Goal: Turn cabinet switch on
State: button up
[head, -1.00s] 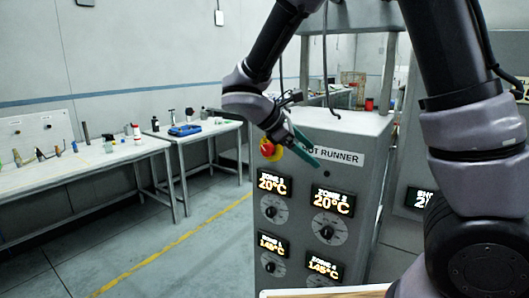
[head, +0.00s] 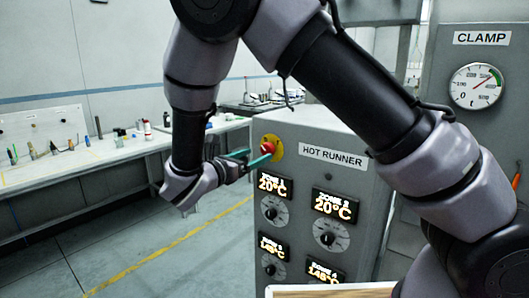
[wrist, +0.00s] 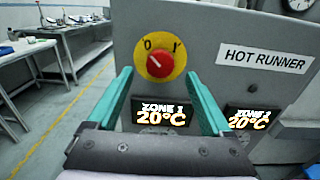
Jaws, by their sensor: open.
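The cabinet switch (head: 271,146) is a red knob on a round yellow plate, on the front of the grey HOT RUNNER cabinet (head: 345,135). In the wrist view the switch (wrist: 160,60) shows marks 0 and I, and the knob's white line tilts up and left towards 0. My gripper (head: 257,158) is at the switch's lower left in the head view, with green fingers. In the wrist view my gripper (wrist: 158,75) is open and empty, its fingertips on either side of the switch's lower part. I cannot tell whether they touch it.
Lit displays and dials (head: 330,205) sit below the switch. A CLAMP panel with a gauge (head: 477,86) stands at the right. A workbench (head: 80,160) with tools and bottles stands at the left. The floor between bench and cabinet is clear.

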aim_at(265, 150)
jog(key=x, duration=0.5)
grip_shut()
